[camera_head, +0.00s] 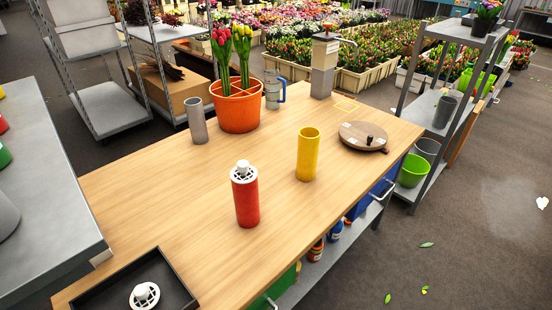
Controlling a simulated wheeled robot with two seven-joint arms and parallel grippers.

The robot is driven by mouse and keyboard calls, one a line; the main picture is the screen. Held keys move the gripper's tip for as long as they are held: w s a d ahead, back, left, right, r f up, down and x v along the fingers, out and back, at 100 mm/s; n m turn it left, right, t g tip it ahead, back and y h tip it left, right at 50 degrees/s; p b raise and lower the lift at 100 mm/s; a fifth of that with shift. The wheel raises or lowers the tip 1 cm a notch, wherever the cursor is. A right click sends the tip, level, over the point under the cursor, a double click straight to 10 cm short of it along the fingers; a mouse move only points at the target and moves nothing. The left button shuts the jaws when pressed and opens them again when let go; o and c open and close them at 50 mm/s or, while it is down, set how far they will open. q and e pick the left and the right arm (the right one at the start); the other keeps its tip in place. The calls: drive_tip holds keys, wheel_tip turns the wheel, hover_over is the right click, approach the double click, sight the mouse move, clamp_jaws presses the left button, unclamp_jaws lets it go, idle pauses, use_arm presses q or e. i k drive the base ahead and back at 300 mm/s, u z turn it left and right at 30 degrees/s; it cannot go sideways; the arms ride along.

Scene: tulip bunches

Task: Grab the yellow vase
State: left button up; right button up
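The yellow vase (307,158) is a plain tall cylinder. It stands upright on the wooden table (190,220), right of the middle, with its open top showing. Nothing is touching it. A red vase (246,203) with a white perforated insert (243,172) in its top stands nearer, to the left of the yellow one. A grey vase (196,122) stands farther back on the left. Neither of my grippers is in view.
An orange pot (238,112) with tulips, a grey jug (272,98) and a post-like device (323,75) stand at the back. A round wooden disc (364,135) lies right of the yellow vase. A black tray (180,293) holds a white insert. Clear tabletop surrounds the yellow vase.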

sight(307, 155)
drive_tip(key=u, duration=2.65)
drive_tip(key=k, duration=1.3)
drive_tip(key=z, duration=1.5)
drive_tip(key=i, duration=1)
drive_tip(key=u, duration=0.05)
